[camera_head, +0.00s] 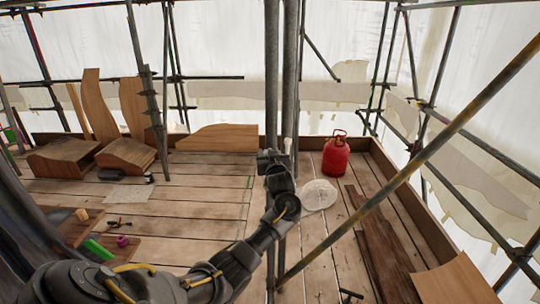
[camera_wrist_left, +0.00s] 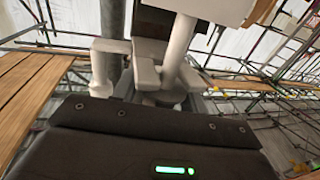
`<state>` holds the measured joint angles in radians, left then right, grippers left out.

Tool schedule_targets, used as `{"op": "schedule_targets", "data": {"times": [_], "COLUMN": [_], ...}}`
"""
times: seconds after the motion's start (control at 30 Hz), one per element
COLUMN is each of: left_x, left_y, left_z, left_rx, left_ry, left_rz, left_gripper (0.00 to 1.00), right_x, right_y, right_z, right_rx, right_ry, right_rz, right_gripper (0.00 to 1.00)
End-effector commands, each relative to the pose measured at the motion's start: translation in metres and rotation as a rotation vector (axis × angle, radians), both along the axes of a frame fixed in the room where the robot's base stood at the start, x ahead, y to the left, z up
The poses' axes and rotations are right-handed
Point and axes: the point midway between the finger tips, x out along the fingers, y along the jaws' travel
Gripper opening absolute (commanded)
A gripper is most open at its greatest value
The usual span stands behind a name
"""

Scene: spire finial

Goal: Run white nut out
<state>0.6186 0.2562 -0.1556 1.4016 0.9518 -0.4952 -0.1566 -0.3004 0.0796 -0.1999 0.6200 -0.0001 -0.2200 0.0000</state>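My left gripper (camera_head: 272,160) is raised at the dark vertical poles in the middle of the head view. A small white upright piece (camera_head: 287,146) shows just right of it. In the left wrist view a pale upright rod (camera_wrist_left: 178,45) stands in front of the gripper, with pale blocky parts (camera_wrist_left: 147,74) around its lower end. I cannot tell which of these pale parts is the white nut and which are fingers. Whether the gripper touches or grips anything is unclear. My right gripper is not in view.
Scaffold poles (camera_head: 285,70) rise near the gripper, and a diagonal pole (camera_head: 420,158) crosses the right side. A red canister (camera_head: 336,155) and a whitish round item (camera_head: 319,195) are on the plank deck (camera_head: 200,200). Curved wooden pieces (camera_head: 95,105) stand at the back left.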

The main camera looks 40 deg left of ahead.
Motion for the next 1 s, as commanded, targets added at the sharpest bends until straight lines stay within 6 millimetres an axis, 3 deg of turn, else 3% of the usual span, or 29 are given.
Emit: {"op": "schedule_targets", "data": {"times": [0.4,0.8,1.0], "left_x": [-0.004,-0.049,-0.065], "left_y": [-0.004,-0.060,-0.078], "left_z": [-0.002,-0.004,-0.002], "left_rx": [-0.003,-0.005,-0.003], "left_ry": [0.000,-0.003,0.000], "left_rz": [0.001,-0.002,0.001], "left_gripper": [0.50,0.50,0.50], "right_x": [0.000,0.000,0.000], "right_y": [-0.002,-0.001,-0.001], "right_z": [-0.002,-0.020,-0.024], "right_rx": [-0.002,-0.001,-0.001], "right_ry": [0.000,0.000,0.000], "right_rz": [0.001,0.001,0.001], "right_gripper": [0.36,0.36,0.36]}}
